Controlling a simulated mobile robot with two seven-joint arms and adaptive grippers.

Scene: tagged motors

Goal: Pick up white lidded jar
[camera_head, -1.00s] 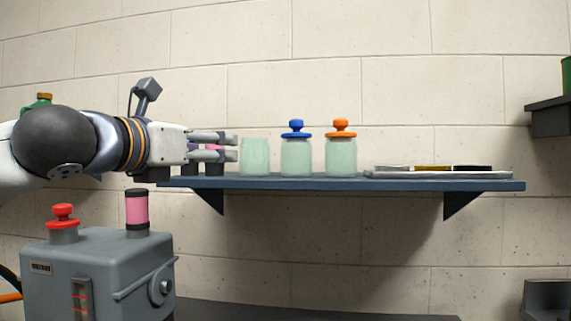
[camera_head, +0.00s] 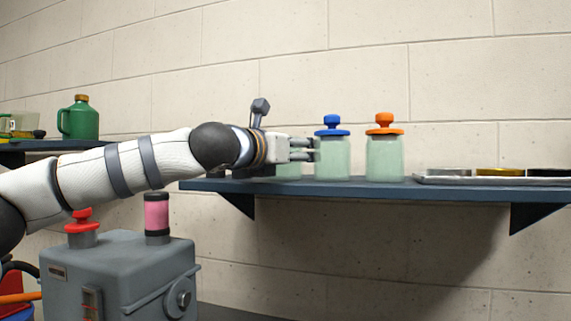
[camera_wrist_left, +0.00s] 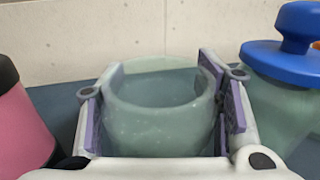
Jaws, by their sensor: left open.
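No jar with a white lid shows. A pale green jar without a lid (camera_wrist_left: 160,130) stands on the shelf (camera_head: 400,192), mostly hidden by my arm in the head view (camera_head: 290,170). My left gripper (camera_head: 304,149) is open around this jar, with one finger on each side of it in the left wrist view (camera_wrist_left: 160,90). I cannot tell whether the fingers touch it. A jar with a blue lid (camera_head: 332,158) stands just right of it. A jar with an orange lid (camera_head: 384,158) stands further right. My right gripper is not in view.
A pink and black cylinder (camera_wrist_left: 18,125) stands close left of the gripper. A metal tray (camera_head: 430,180) lies on the shelf's right part. A grey machine (camera_head: 120,270) with a red knob (camera_head: 82,222) and another pink cylinder (camera_head: 157,215) stands below. A green jug (camera_head: 79,118) stands at left.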

